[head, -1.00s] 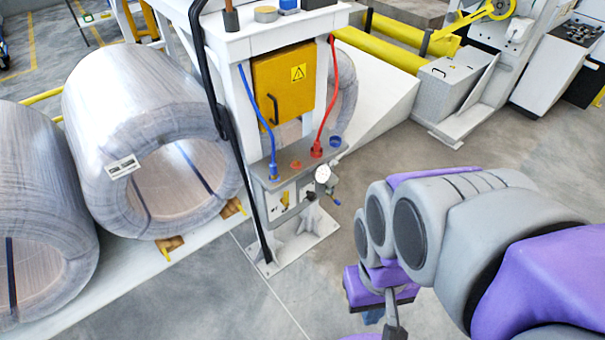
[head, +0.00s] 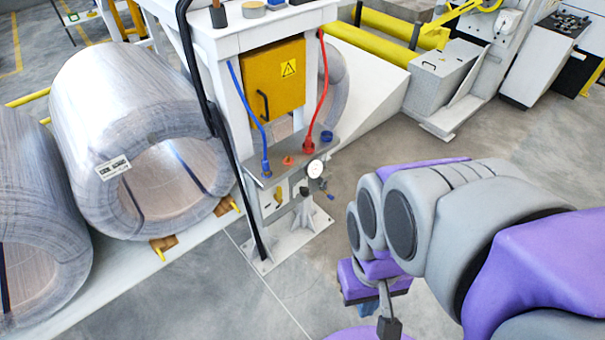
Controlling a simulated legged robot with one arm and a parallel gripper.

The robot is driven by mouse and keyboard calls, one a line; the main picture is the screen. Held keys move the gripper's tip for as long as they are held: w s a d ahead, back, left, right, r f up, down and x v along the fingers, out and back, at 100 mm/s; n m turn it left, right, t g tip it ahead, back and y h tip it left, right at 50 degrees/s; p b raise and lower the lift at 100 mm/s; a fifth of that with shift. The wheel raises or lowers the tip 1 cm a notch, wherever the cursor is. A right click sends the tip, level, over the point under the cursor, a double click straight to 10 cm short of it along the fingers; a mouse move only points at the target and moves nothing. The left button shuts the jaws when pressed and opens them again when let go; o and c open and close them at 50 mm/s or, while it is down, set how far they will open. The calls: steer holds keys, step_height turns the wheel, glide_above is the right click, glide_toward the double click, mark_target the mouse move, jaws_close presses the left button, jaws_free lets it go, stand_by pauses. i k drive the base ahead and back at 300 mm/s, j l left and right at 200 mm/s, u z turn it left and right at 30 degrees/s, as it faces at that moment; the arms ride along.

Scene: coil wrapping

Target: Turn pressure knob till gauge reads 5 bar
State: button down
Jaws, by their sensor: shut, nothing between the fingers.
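The pressure gauge (head: 315,168) is a small white dial on the grey control box (head: 330,150) below the yellow cabinet; its needle is too small to read. Small dark fittings (head: 322,184) sit just below the gauge. An orange knob-like part (head: 288,160) and a blue one (head: 327,136) are on top of the box. I cannot tell which part is the pressure knob. My gripper (head: 389,326) is only partly in view at the bottom, right of and apart from the box, with a dark tip showing. It is shut and empty. My arm hides part of it.
Large wrapped wire coils (head: 130,95) lie at left on a white rack. A yellow cabinet (head: 278,75) hangs within the white frame, with blue (head: 243,105) and red (head: 322,80) hoses beside it. Open grey floor (head: 300,290) lies in front of the box.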

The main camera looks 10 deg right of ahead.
mark_target(304, 192)
steer(key=l+u, duration=0.45)
steer(key=l, duration=0.15)
steer(key=k+l+u, duration=0.2)
steer(key=l+u, duration=0.3)
steer(key=l, duration=0.15)
